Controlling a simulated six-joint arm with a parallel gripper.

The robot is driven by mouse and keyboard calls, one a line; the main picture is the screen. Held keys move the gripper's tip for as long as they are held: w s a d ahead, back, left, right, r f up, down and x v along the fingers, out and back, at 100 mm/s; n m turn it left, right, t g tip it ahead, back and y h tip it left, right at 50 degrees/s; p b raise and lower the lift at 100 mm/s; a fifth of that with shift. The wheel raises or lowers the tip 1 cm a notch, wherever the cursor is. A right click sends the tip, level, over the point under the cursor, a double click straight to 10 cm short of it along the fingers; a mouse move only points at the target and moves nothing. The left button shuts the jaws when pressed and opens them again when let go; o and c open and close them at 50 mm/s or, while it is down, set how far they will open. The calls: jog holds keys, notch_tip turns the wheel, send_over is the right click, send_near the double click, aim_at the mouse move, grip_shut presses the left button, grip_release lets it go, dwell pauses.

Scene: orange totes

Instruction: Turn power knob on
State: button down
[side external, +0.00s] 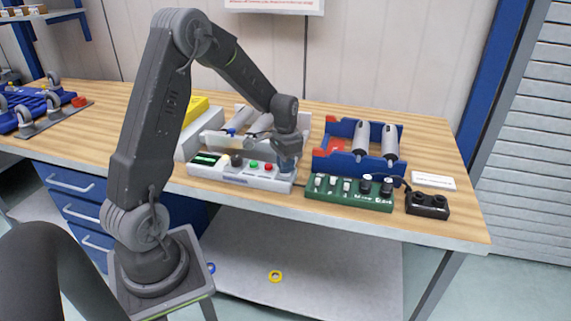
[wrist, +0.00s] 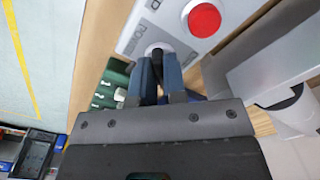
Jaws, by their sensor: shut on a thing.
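A white control panel (side external: 228,176) with a black knob, green and red buttons and a small display stands on the wooden bench. My gripper (side external: 287,167) points down at the panel's right end. In the wrist view, my gripper (wrist: 158,62) is shut on the dark power knob (wrist: 157,48), with one blue-grey finger on each side. Lettering that seems to read POWER is printed beside the knob, and a large red button (wrist: 204,19) is close by. The fingers cover most of the knob, and its setting cannot be read. In the side view the knob is hidden by my gripper.
A green control box (side external: 340,202) with switches and knobs stands just right of the panel. A black box (side external: 427,204) stands further right. Roller units, one with a blue and red frame (side external: 335,165), stand behind. The bench's front edge is close to the panel.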

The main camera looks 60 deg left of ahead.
jog(key=c, duration=1.2)
grip_release()
notch_tip(320, 180, up, 14)
jog(key=shift+f, duration=0.1)
jog(key=s+d+r+t, duration=0.2)
jog(key=s+d+r, duration=0.15)
jog(key=d, duration=0.35)
jog(key=s+d+r+t, duration=0.1)
jog(key=s+d+r, duration=0.25)
jog(key=d, duration=0.35)
jog(key=s+d+t, duration=0.1)
jog(key=s+d, duration=0.1)
jog(key=s, duration=0.1)
jog(key=s+d+f, duration=0.1)
jog(key=s+d, duration=0.2)
jog(key=s, duration=0.1)
jog(key=s+d+f+t, duration=0.1)
jog(key=s+d, duration=0.1)
jog(key=s, duration=0.2)
jog(key=shift+d+f+t, duration=0.1)
jog(key=shift+d+t, duration=0.1)
jog(key=shift+t, duration=0.1)
